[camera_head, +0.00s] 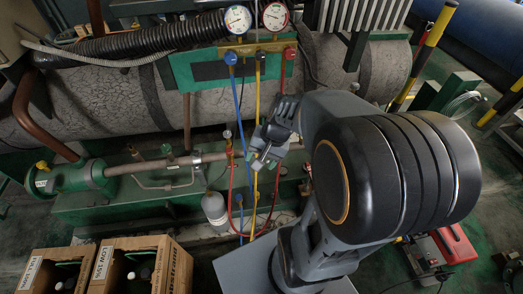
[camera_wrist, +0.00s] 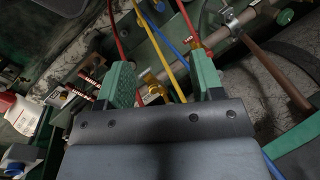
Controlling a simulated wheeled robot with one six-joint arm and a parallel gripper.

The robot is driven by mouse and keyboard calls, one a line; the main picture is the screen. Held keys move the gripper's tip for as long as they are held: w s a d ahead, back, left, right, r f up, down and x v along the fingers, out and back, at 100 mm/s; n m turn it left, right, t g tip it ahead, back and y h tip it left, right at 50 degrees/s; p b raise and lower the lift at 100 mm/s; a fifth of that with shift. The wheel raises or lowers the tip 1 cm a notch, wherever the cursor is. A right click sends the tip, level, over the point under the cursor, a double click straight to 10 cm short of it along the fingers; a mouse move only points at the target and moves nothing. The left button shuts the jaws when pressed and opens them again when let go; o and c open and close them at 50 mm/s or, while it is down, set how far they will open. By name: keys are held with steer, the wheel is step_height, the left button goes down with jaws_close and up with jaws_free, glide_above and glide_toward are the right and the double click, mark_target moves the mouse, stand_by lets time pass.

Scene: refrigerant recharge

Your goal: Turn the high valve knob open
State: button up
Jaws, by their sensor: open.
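The gauge manifold (camera_head: 258,48) hangs at the top of the head view, with a blue knob (camera_head: 231,58) at left and a red knob (camera_head: 290,53) at right. I cannot tell for sure which part is the high valve knob. My gripper (camera_head: 262,160) is below the manifold, in front of the hoses. In the wrist view my gripper (camera_wrist: 165,80) is open, its green-padded fingers apart. A yellow fitting (camera_wrist: 153,86) shows between and beyond them. A red hose (camera_wrist: 188,18) ends at a brass fitting on a pipe near the right finger. Nothing is visibly held.
Yellow hose (camera_head: 257,100) and blue hose (camera_head: 237,95) hang close to my gripper. A pipe (camera_head: 200,158) with a green valve end runs behind. Cardboard boxes (camera_head: 140,243) with bottles stand at lower left. A grey cylinder (camera_head: 215,208) stands below the pipe.

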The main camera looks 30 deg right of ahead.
steer(key=shift+s+r+n, duration=0.2)
steer(key=shift+r+n, duration=0.1)
steer(key=shift+r, duration=0.15)
steer(key=s+a+r+n+t+h+p, duration=0.1)
steer(key=r+n+p, duration=0.2)
steer(key=r+p, duration=0.4)
steer(key=s+a+r+n+t+h+p, duration=0.1)
steer(key=r+n+p, duration=0.3)
steer(key=r+p, duration=0.4)
step_height(320, 180, up, 6)
steer(key=shift+s+a+r+h, duration=0.1)
steer(key=shift+s+a+h, duration=0.6)
steer(key=shift+h, duration=0.1)
